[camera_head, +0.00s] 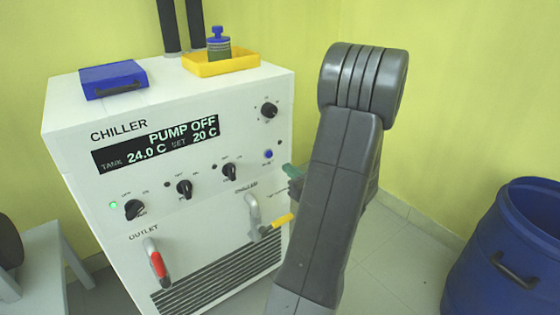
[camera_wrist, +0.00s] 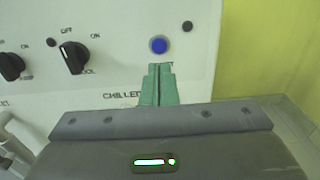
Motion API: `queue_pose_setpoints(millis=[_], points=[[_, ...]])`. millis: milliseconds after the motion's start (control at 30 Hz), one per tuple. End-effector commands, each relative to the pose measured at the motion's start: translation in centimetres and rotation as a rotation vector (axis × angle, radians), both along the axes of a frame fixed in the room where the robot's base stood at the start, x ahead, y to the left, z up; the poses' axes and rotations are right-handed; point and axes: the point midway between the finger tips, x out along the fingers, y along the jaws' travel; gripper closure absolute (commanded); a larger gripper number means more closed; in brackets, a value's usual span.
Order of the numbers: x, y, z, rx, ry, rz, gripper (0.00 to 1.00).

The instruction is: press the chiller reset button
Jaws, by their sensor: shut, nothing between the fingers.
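The chiller (camera_head: 75,120) is a white cabinet in the left and middle of the head view. Its display reads PUMP OFF, tank 24.0 C, set 20 C. The blue round reset button (camera_head: 268,154) is on the right of the front panel, and it also shows in the wrist view (camera_wrist: 158,45). My gripper (camera_head: 290,170) is shut and empty, its green fingertips just to the lower right of the button in the head view. In the wrist view the fingertips (camera_wrist: 160,68) appear just below the button, with a small gap in the picture. I cannot tell their distance from the panel.
Black knobs (camera_head: 229,171) line the panel, left of the button. Outlet valve (camera_head: 157,262) and a yellow-handled valve (camera_head: 279,221) stick out below. A blue box (camera_head: 113,79) and yellow tray (camera_head: 245,64) sit on top. A blue barrel (camera_head: 510,260) stands at right.

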Motion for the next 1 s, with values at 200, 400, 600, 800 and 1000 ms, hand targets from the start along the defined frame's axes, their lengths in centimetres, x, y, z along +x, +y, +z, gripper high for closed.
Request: queue_pose_setpoints(millis=[200,400,600,800,1000], points=[[-3.0,-2.3,0.1,0.0,0.001,-0.004,1.0],[-4.2,-3.1,0.0,-0.001,0.001,-0.001,1.0],[-4.4,-3.2,0.0,0.0,0.0,0.0,1.0],[-4.4,-3.2,0.0,-0.001,0.001,0.0,1.0],[-4.4,-3.2,0.0,-0.001,0.001,0.0,1.0]])
